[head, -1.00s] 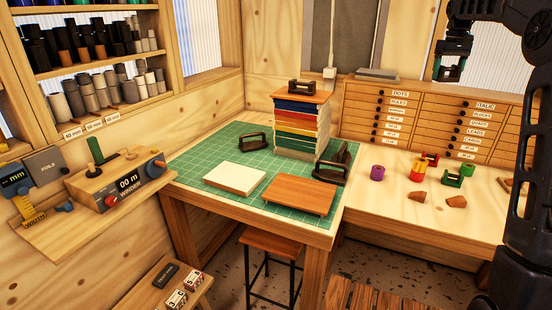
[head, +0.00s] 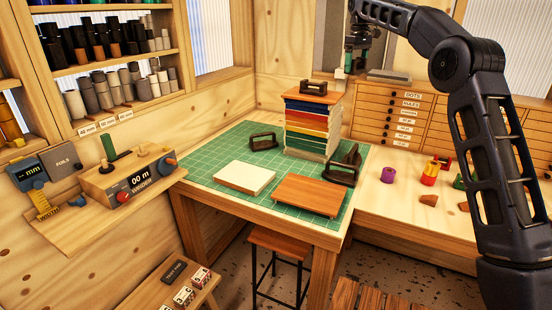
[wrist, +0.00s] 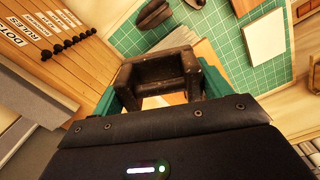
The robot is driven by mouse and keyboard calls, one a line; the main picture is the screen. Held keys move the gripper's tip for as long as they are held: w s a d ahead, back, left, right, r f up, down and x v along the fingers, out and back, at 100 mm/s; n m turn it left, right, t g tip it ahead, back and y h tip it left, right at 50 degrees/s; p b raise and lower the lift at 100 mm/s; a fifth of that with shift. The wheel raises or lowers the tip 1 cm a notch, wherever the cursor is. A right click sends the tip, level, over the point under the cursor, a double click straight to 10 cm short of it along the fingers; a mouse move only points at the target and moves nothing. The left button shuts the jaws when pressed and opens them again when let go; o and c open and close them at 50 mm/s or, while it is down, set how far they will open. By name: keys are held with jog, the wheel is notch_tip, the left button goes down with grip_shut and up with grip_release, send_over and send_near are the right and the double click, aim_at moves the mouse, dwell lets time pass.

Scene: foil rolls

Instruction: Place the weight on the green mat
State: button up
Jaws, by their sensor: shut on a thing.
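My gripper (wrist: 165,88) is shut on a dark brown weight (wrist: 157,68), a block with an open handle-like gap, held between green fingers in the wrist view. In the head view my gripper (head: 346,68) is high at the back, right of and above the book stack; the held weight is hard to make out there. The green mat (head: 226,150) lies on the corner table, and its grid shows in the wrist view (wrist: 224,34). Two similar dark weights stand on it, one left of the stack (head: 262,140) and one right (head: 341,166). Another weight (head: 313,86) sits on top of the stack.
The colourful stack (head: 312,130) stands at the mat's back. A pale block (head: 244,178) and a brown board (head: 308,195) lie at the front. Bare mat shows at the left and between these things. Labelled drawers (head: 402,118) and small coloured rolls (head: 388,175) are right.

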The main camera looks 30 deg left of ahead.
jog(key=s+a+n, duration=0.2)
jog(key=s+a, duration=0.4)
jog(key=a, duration=0.6)
jog(key=n, duration=0.3)
send_over(282, 166)
notch_tip(282, 166, down, 3)
notch_tip(282, 166, down, 37)
jog(key=shift+a+r, duration=0.1)
jog(key=shift+r, duration=0.1)
jog(key=shift+w+f, duration=0.1)
jog(key=o, duration=1.7)
jog(key=shift+f, duration=0.1)
notch_tip(282, 166, up, 12)
jog(key=shift+r, duration=0.15)
jog(key=shift+r, duration=0.1)
